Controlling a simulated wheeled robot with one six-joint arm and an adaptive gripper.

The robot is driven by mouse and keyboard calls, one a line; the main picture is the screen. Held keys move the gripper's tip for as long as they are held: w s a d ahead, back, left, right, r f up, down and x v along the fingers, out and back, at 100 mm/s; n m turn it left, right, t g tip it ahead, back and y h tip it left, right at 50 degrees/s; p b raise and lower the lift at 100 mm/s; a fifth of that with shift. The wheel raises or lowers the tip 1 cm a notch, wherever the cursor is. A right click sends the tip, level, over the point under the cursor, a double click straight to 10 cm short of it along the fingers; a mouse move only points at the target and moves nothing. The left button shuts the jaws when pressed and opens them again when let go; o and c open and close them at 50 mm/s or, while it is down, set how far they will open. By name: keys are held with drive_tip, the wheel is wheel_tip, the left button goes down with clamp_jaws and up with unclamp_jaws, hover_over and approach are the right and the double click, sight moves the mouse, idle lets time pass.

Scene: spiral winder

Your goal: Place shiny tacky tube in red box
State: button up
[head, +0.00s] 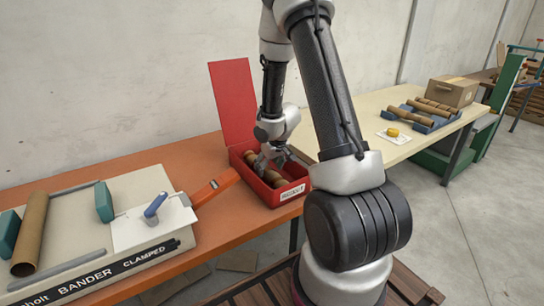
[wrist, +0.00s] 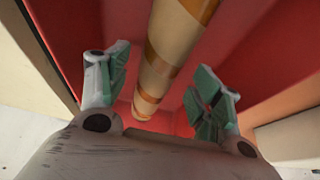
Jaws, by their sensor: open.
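The red box (head: 284,196) stands on the orange table, its red lid (head: 232,103) raised upright at the back. Brown tube pieces (head: 274,179) lie inside it; my gripper partly covers them, and I cannot tell how many there are. My gripper (head: 273,160) is down at the box opening, fingers open. In the wrist view a tan tube with darker spiral bands (wrist: 170,60) lies between my gripper's spread fingers (wrist: 163,92), with gaps on both sides and red walls around. Which tube is shiny or tacky I cannot tell.
A bander machine (head: 125,262) with a long brown tube (head: 31,232) is at the left. An orange-red bar (head: 216,187) lies between it and the box.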

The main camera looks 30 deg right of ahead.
drive_tip(key=v, duration=0.8)
drive_tip(key=shift+s+d+r, duration=0.1)
drive_tip(key=shift+s+r, duration=0.05)
drive_tip(key=shift+r, duration=0.15)
drive_tip(key=s+d+r+m+h, duration=0.1)
drive_tip(key=s+r, duration=0.2)
drive_tip(key=r, duration=0.3)
drive_tip(key=s+d+r+t+h, duration=0.1)
drive_tip(key=s+r+h, duration=0.15)
drive_tip(key=r, duration=0.45)
drive_tip(key=s+d+r+m, duration=0.1)
drive_tip(key=s+r, duration=0.3)
drive_tip(key=r, duration=0.2)
drive_tip(key=s+a+r+y, duration=0.1)
drive_tip(key=s+a, duration=0.4)
drive_tip(key=s, duration=0.3)
drive_tip(key=s+a+r+n+g+y, duration=0.1)
drive_tip(key=s+a+r+y, duration=0.1)
drive_tip(key=s+a, duration=0.3)
drive_tip(key=s, duration=0.4)
drive_tip(key=shift+a+n, duration=0.25)
drive_tip(key=shift+n, duration=0.05)
drive_tip(key=shift+y, duration=0.25)
